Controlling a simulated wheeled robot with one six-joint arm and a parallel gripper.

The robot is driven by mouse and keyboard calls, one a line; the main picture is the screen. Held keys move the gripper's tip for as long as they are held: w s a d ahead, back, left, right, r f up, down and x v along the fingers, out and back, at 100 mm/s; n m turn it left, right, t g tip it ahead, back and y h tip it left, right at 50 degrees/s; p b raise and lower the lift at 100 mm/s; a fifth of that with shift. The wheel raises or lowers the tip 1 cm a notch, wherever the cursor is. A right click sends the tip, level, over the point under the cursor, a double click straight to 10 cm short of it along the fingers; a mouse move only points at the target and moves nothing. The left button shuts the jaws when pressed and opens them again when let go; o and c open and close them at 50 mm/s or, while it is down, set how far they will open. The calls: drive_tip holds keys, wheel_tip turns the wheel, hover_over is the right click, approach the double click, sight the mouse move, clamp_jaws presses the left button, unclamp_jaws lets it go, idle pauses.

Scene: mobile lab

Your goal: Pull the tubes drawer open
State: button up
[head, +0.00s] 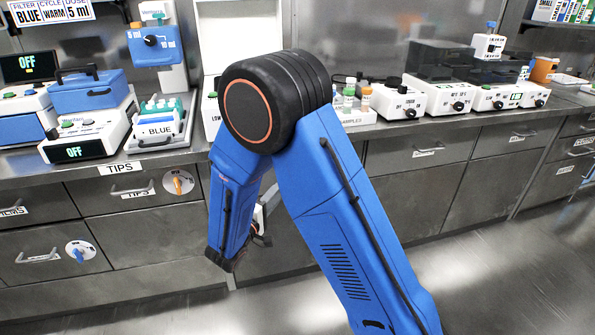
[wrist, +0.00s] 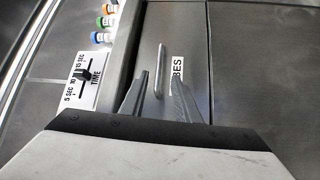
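The tubes drawer (wrist: 190,30) shows in the wrist view as a grey front with a white label (wrist: 177,72), of which only "BES" is readable. Its thin metal handle (wrist: 161,58) stands up the middle of the picture. My gripper (wrist: 159,77) is open, with one fingertip on each side of the handle's lower end in the picture. Neither finger visibly presses on it, and I cannot tell how deep they reach. The drawer looks shut. In the head view my arm hides this drawer, and only part of my gripper (head: 261,222) shows behind the arm.
In the wrist view a time slider panel (wrist: 85,75) and capped tubes (wrist: 104,22) lie on the counter side, left of the drawer. In the head view the tips drawer (head: 137,192) is at left, and other drawers (head: 425,152) are at right. The floor (head: 510,270) at right is clear.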

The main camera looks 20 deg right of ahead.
drive_tip(key=x, duration=1.1)
drive_tip(key=shift+w+d, duration=0.25)
drive_tip(key=shift+d, duration=0.1)
clamp_jaws()
